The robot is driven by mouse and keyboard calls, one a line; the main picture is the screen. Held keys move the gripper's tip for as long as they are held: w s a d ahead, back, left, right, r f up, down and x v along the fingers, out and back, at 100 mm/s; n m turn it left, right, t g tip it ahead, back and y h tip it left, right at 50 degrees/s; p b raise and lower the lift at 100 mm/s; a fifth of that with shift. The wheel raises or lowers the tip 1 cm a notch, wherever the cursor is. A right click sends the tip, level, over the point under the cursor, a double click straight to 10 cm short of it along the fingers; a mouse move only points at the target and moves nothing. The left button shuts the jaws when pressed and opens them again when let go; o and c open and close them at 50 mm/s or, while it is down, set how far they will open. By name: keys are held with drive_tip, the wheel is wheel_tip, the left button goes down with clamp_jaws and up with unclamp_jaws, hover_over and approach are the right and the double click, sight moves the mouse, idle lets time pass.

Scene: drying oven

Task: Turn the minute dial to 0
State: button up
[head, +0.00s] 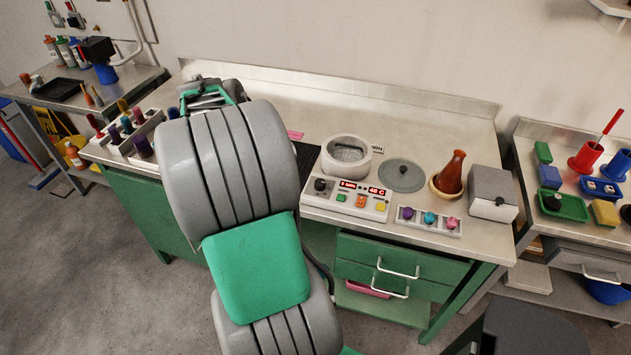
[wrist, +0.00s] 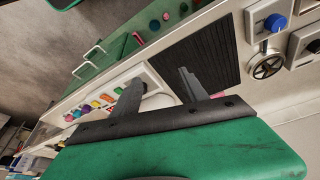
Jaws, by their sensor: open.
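The white control panel (head: 345,208) sits on the bench front, with a red display that seems to read 1 MIN and 48 C. A black round dial (head: 320,184) is at its left end, apparently the minute dial; its pointer is too small to read. Green, orange and yellow buttons lie beside it. My gripper (wrist: 162,86) is open and empty in the wrist view, its two dark fingers apart. It is over the bench near the black mat (wrist: 203,48), apart from the dial. My arm hides most of it in the head view. The dial is not clear in the wrist view.
A round white bath (head: 347,158), a grey lid (head: 403,176), a brown flask (head: 450,174) and a grey box (head: 492,194) stand behind or right of the panel. A tray of coloured knobs (head: 428,222) lies right. A blue-knobbed valve (wrist: 272,30) is beyond the mat.

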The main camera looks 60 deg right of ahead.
sight(320, 182)
drive_tip(key=s+d+f+m, duration=0.1)
drive_tip(key=s+d+f, duration=0.2)
drive_tip(key=s+d+f+m+g, duration=0.1)
drive_tip(key=s+d+f+m, duration=0.1)
drive_tip(key=s+d+f, duration=0.1)
drive_tip(key=s+d+f+m+g+p, duration=0.1)
drive_tip(key=s+d+f+m, duration=0.1)
drive_tip(key=s+d+f, duration=0.1)
drive_tip(key=shift+s+d+f, duration=0.15)
drive_tip(key=shift+d+f, duration=0.6)
drive_tip(key=shift+d, duration=0.2)
drive_tip(key=shift+c, duration=0.4)
clamp_jaws()
